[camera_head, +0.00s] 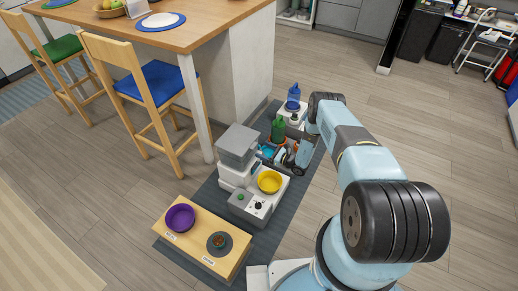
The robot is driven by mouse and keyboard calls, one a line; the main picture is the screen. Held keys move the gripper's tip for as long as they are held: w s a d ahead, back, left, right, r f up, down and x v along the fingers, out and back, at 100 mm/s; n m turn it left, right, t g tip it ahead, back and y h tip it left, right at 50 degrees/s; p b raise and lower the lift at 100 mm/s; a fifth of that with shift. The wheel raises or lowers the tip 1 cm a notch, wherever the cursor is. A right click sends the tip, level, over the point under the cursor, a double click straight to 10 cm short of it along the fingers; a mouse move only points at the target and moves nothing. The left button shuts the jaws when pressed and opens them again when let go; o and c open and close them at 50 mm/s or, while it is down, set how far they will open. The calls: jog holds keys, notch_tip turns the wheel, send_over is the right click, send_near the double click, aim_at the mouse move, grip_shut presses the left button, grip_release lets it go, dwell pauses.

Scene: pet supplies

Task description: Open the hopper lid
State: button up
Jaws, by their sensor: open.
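The pet feeder's grey hopper (236,153) stands on a white body, left of my arm. Its flat grey lid (239,139) lies on top and looks closed, though the seam is too small to make out. My gripper (268,156) is open, just right of the hopper and below the level of the lid. I cannot tell whether it touches the hopper. My arm hides part of the area behind the gripper.
A yellow bowl (269,181) sits at the feeder's front. A wooden stand (184,246) holds a purple bowl (180,217). Green (278,128) and blue (293,97) bottles stand behind. A blue-seated chair (160,82) and counter are at left; floor at right is clear.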

jog(key=x, duration=0.4)
jog(key=shift+a, duration=0.1)
jog(key=c, duration=1.5)
jog(key=shift+d+f, duration=0.1)
jog(key=shift+d, duration=0.15)
